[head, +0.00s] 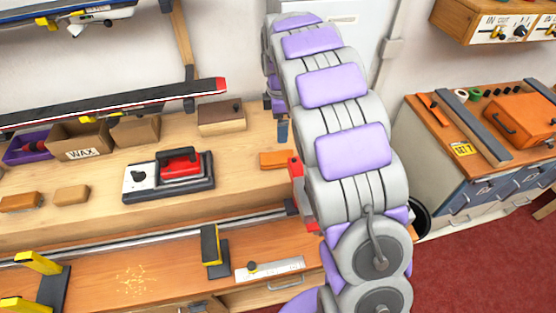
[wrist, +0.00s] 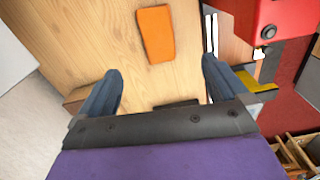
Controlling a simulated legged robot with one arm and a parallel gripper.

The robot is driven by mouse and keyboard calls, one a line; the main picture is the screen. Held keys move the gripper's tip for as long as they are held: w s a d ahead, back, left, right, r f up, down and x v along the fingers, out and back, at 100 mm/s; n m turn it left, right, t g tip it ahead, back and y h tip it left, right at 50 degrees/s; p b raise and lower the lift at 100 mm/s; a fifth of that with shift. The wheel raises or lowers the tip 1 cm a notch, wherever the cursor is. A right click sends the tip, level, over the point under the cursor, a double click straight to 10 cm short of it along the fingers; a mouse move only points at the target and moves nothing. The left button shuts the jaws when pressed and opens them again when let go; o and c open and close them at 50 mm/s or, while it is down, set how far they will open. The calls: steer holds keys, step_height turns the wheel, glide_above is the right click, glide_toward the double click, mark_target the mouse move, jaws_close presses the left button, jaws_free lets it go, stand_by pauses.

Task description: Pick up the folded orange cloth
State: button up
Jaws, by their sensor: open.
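The folded orange cloth (head: 276,159) lies flat on the pale wooden bench, left of my arm, near the bench's right end. In the wrist view the orange cloth (wrist: 155,33) shows whole, as a small rounded rectangle on the bare wood. My gripper (wrist: 162,68) is open and empty, its two blue fingers spread apart. The cloth lies beyond the fingertips, between their lines and apart from them. In the head view a bit of blue finger (head: 283,131) shows above the cloth, and my arm hides the rest.
A red fixture (wrist: 270,14) stands close right of the cloth at the bench edge. A wooden block (head: 221,117) sits behind it. Bare wood lies between iron and cloth.

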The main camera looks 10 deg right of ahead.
steer(key=b, duration=0.2)
glide_above(276, 157)
steer(key=f, duration=0.9)
steer(key=shift+s+f, duration=0.25)
steer(key=shift+s, duration=0.05)
steer(key=shift+w+d+f, duration=0.1)
steer(key=shift+d+f, duration=0.1)
steer(key=shift+f, duration=0.2)
steer(key=f, duration=0.1)
steer(key=f+b, duration=0.1)
steer(key=f, duration=0.2)
steer(key=shift+w+f+b, duration=0.25)
steer(key=shift+b, duration=0.1)
steer(key=shift+a+f, duration=0.1)
steer(key=shift+f, duration=0.1)
steer(key=shift+a+r, duration=0.1)
steer(key=c, duration=1.1)
